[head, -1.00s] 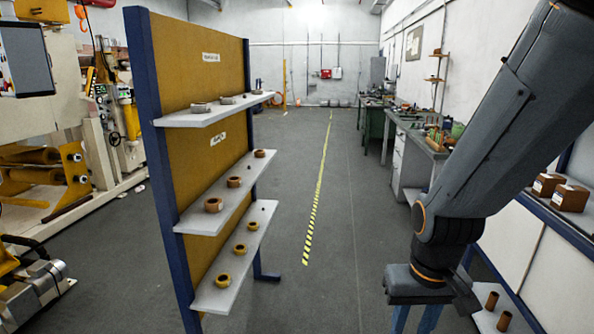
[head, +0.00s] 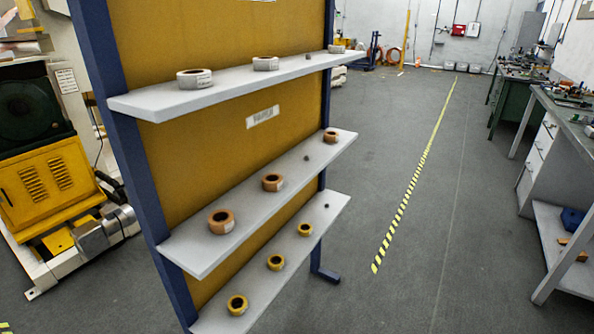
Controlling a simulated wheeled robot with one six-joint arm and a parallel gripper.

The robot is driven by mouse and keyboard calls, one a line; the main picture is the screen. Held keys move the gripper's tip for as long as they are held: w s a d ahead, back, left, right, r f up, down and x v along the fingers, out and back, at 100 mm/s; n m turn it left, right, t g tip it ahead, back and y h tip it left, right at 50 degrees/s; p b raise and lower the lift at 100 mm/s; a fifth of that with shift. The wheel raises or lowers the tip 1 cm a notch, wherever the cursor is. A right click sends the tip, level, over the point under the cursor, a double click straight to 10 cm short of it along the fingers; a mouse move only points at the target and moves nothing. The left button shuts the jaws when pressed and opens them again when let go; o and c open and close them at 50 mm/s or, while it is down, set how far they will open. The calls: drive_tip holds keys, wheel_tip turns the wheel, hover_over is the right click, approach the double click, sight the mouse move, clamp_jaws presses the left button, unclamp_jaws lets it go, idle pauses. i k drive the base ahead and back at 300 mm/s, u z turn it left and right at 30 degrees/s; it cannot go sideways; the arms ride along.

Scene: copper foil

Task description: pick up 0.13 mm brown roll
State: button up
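In the head view, brown rolls lie on the middle shelf (head: 190,258) of a rack with a yellow-brown back panel. The nearest and largest brown roll (head: 221,221) is at the left end, with a white label on its side. A second brown roll (head: 272,182) lies at mid-shelf and a third brown roll (head: 330,137) near the far end. The label print is too small to read, so I cannot tell which is 0.13 mm. My gripper is out of view.
White-grey rolls (head: 195,79) lie on the upper shelf (head: 150,103), and yellow rolls (head: 237,304) on the lower shelf (head: 222,325). A blue post (head: 130,150) bounds the rack's near end. Yellow machinery (head: 50,188) stands left. Open floor (head: 400,180) lies right of the rack, with a workbench (head: 560,130) beyond.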

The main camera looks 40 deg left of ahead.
sight(271, 182)
drive_tip(key=u, duration=0.5)
drive_tip(key=i, duration=1.05)
drive_tip(key=u, duration=0.85)
